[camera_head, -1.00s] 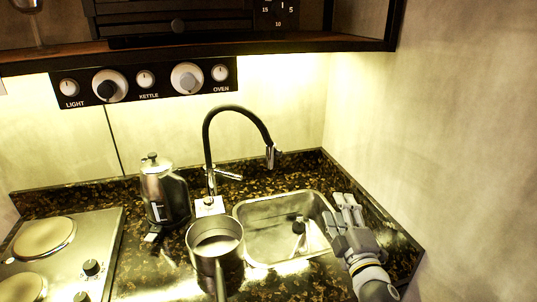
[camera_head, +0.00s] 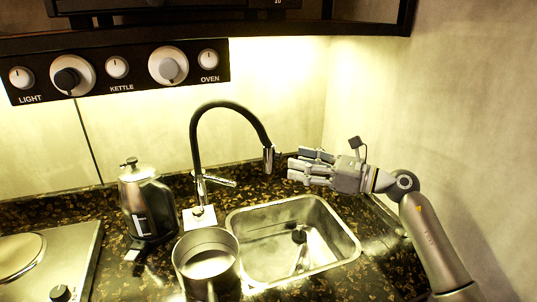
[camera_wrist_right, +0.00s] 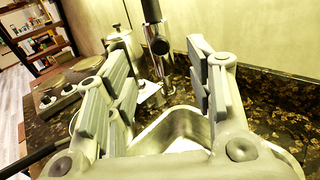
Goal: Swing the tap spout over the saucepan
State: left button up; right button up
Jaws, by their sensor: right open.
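The tap has a black arched hose spout (camera_head: 222,106) that rises behind the sink and ends in a metal nozzle (camera_head: 268,160) over the back of the sink. The saucepan (camera_head: 206,262) stands on the counter left of the sink, below and left of the nozzle. My right gripper (camera_head: 294,170) is open and points left, just right of the nozzle. In the right wrist view the nozzle (camera_wrist_right: 159,45) shows ahead, between the open fingers in the picture; I see no contact. My left gripper is not in view.
The steel sink (camera_head: 345,240) lies below my right gripper. A kettle (camera_head: 147,205) stands left of the tap, and a hob (camera_head: 75,262) is at the far left. A cabinet with a knob panel (camera_head: 120,70) hangs above.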

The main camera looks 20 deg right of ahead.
aim_at(275, 157)
jog(key=p+x, duration=0.1)
jog(key=x, duration=0.3)
jog(key=p+x, duration=0.1)
jog(key=x, duration=0.3)
jog(key=shift+r, duration=0.2)
jog(key=shift+w+a+f+p, duration=0.15)
jog(key=shift+w+a+p, duration=0.2)
jog(key=shift+w+a, duration=0.1)
jog(key=shift+c, duration=0.5)
jog(key=shift+s, duration=0.1)
grip_shut()
